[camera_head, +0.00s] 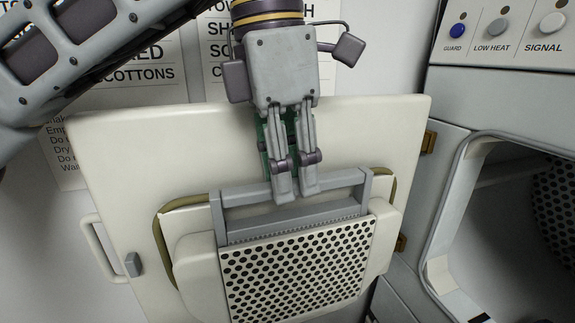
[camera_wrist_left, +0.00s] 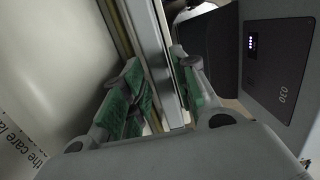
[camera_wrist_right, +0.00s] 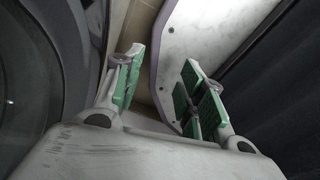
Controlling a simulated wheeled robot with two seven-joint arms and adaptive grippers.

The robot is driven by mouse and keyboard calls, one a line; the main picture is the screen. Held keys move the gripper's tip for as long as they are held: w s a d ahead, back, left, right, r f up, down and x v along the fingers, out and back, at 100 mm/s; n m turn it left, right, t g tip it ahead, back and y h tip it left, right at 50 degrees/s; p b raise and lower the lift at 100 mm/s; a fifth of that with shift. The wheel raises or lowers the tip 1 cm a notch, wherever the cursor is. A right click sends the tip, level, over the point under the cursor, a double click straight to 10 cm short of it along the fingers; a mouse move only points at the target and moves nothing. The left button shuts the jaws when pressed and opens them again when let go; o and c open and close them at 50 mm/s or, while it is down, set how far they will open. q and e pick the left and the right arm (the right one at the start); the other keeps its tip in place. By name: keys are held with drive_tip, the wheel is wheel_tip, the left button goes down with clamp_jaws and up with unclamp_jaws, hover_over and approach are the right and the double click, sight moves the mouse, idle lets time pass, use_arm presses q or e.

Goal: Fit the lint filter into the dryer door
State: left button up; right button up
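The lint filter (camera_head: 295,272) is a pale panel with black round holes and a grey frame handle (camera_head: 350,181) on top. It stands tilted at the slot of the open cream dryer door (camera_head: 130,180); its lower end is out of frame, so how deep it sits I cannot tell. My left gripper (camera_head: 295,188) reaches down from above onto the handle's top bar. In the left wrist view, its fingers (camera_wrist_left: 165,88) close on both sides of a grey bar. My right gripper (camera_wrist_right: 165,90) is open and empty in the right wrist view and outside the head view.
The dryer opening (camera_head: 510,230) with its perforated drum lies to the right. A control panel with buttons (camera_head: 500,27) is above it. Brass hinges (camera_head: 429,142) join the door's right side. The door's pull handle (camera_head: 102,248) sticks out at left. Printed signs (camera_head: 125,80) hang behind.

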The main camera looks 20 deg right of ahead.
use_arm(q)
drive_tip(key=shift+o, duration=0.9)
drive_tip(key=shift+d+f, duration=0.1)
drive_tip(key=shift+f, duration=0.15)
drive_tip(key=shift+r, duration=0.1)
drive_tip(key=shift+w+r, duration=0.2)
drive_tip(key=shift+r, duration=0.55)
drive_tip(key=r, duration=0.4)
drive_tip(key=shift+s+a, duration=0.25)
drive_tip(key=shift+a+r, duration=0.3)
drive_tip(key=shift+r, duration=1.05)
drive_tip(key=shift+a, duration=0.1)
